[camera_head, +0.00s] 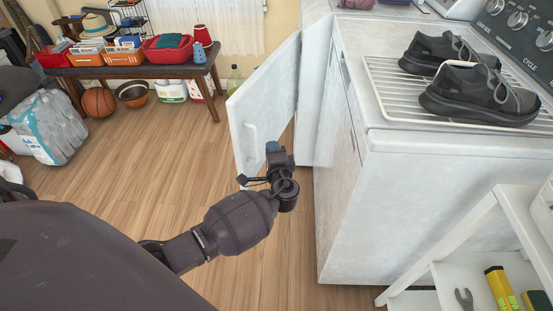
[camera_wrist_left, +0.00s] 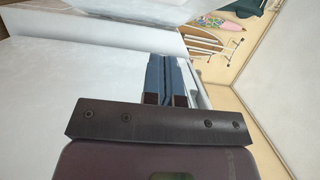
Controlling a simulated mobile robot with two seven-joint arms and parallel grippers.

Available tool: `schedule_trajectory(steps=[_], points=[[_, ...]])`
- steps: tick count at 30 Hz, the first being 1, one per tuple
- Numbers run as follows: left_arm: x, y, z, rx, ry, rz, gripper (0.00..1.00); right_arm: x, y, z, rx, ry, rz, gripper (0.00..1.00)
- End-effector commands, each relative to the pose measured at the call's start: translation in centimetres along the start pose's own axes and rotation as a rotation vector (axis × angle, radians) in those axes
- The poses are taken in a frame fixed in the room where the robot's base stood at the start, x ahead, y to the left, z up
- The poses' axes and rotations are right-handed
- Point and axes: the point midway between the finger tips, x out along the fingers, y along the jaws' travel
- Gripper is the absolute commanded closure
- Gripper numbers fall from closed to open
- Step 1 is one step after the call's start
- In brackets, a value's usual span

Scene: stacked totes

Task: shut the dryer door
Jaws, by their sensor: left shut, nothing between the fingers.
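A white door (camera_head: 262,92) stands open in the head view, swung out to the left from the white cabinet-like body behind the near appliance. A slim pale handle (camera_head: 250,142) is on its visible face. My left gripper (camera_head: 273,147) is in front of the door's lower part, right of the handle. Its blue-grey fingertips point away from me and overlap the door; whether they touch it I cannot tell. In the wrist view the left fingers (camera_wrist_left: 166,79) are closed together and empty, with pale surfaces around them. My right gripper is not in view.
A near white appliance (camera_head: 385,200) stands at the right, with a wire rack and black shoes (camera_head: 470,95) on top. A white shelf (camera_head: 470,240) is at lower right. A bench (camera_head: 130,70) with bins is at the back left. The wooden floor (camera_head: 150,150) left of the door is clear.

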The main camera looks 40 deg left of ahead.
Motion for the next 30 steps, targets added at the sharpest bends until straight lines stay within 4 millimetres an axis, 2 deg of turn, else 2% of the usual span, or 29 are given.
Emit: schedule_trajectory(steps=[4,12,30], points=[[2.6,0.2,0.0,0.003,0.000,0.001,1.00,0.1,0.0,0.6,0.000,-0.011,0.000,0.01],[4.8,0.0,2.3,0.001,0.001,0.000,1.00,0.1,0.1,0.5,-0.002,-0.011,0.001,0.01],[5.3,0.0,3.0,0.001,0.004,0.001,1.00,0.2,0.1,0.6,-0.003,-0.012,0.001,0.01]])
